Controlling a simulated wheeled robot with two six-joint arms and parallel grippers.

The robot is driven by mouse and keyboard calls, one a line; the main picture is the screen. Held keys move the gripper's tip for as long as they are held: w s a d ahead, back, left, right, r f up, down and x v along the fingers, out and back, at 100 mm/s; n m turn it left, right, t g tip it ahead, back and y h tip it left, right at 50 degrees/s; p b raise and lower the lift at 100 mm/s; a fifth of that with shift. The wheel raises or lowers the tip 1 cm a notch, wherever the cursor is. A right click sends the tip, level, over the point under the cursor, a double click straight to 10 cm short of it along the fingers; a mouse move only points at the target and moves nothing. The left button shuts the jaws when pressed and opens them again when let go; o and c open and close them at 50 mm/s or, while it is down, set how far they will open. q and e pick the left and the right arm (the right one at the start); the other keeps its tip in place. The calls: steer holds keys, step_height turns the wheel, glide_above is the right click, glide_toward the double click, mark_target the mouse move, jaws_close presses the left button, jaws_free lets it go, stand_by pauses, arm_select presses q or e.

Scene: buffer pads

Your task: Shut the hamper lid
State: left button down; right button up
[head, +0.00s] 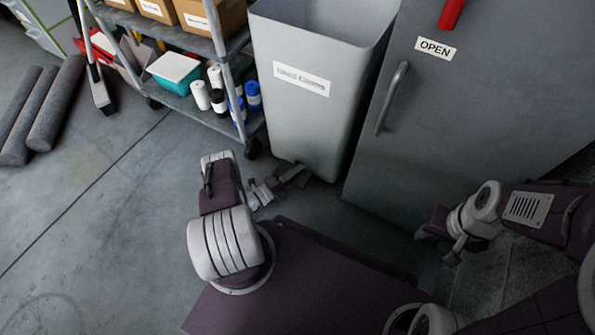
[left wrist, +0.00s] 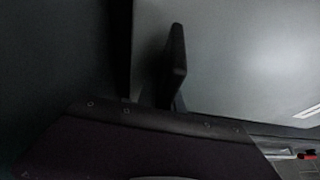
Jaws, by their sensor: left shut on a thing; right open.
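The hamper (head: 310,75) is a tall grey bin with a white label, upright in the middle of the head view. The visible part of its top is open; I see no lid in the frames. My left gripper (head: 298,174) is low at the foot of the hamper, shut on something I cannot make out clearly. The left wrist view is dark and shows the hamper's pale front (left wrist: 245,60) close by, with a dark upright bar before it. My right gripper (head: 449,252) is open, low at the right, apart from the hamper.
A grey cabinet (head: 480,90) with a handle (head: 391,97), an OPEN sign and a red lever stands right of the hamper. A wheeled shelf (head: 195,108) with boxes and bottles stands left of it. Grey rolls (head: 55,105) lie at far left. Floor (head: 90,220) is clear at left.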

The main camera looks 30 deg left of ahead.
arm_select(q)
steer(key=shift+f+t, duration=0.15)
steer(key=shift+t, duration=0.15)
steer(key=c, duration=1.5)
jaws_free()
